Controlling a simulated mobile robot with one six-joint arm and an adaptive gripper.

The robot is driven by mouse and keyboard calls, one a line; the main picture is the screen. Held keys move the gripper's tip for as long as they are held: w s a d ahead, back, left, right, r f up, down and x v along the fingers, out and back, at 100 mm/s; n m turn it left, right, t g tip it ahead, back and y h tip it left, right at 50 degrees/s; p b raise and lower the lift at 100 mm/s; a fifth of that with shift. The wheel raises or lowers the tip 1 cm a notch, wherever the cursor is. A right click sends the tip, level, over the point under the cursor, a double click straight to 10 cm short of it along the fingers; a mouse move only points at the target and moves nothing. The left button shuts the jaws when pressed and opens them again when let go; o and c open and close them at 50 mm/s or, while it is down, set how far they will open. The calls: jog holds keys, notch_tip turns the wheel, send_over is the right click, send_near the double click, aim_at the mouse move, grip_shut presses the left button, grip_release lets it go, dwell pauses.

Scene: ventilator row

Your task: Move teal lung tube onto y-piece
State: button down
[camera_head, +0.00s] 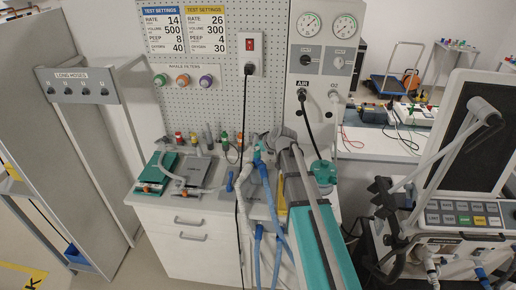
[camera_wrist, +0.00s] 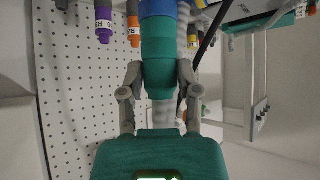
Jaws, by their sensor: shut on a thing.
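My gripper (camera_wrist: 160,92) is shut on a teal cuff, the end of the teal lung tube (camera_wrist: 158,66), with one finger on each side. A pale ribbed hose (camera_wrist: 166,110) shows below the cuff. A blue part (camera_wrist: 158,8) lines up directly with the cuff's far end; I cannot tell whether they are joined or only overlap in view. In the head view my gripper (camera_head: 277,141) is above the counter's right side, near the y-piece (camera_head: 258,151), which has blue hoses (camera_head: 268,200) hanging from it. My arm partly hides this area.
A teal test lung (camera_head: 157,167) lies on the counter (camera_head: 170,201) with a pale hose. Filters in purple (camera_wrist: 103,24) and orange (camera_wrist: 133,28) hang on the pegboard (camera_wrist: 75,90). A ventilator (camera_head: 462,205) stands at right. A black cord (camera_head: 243,120) hangs close to the hoses.

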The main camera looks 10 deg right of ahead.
dwell(0.4)
jog(key=shift+c, duration=1.2)
grip_release()
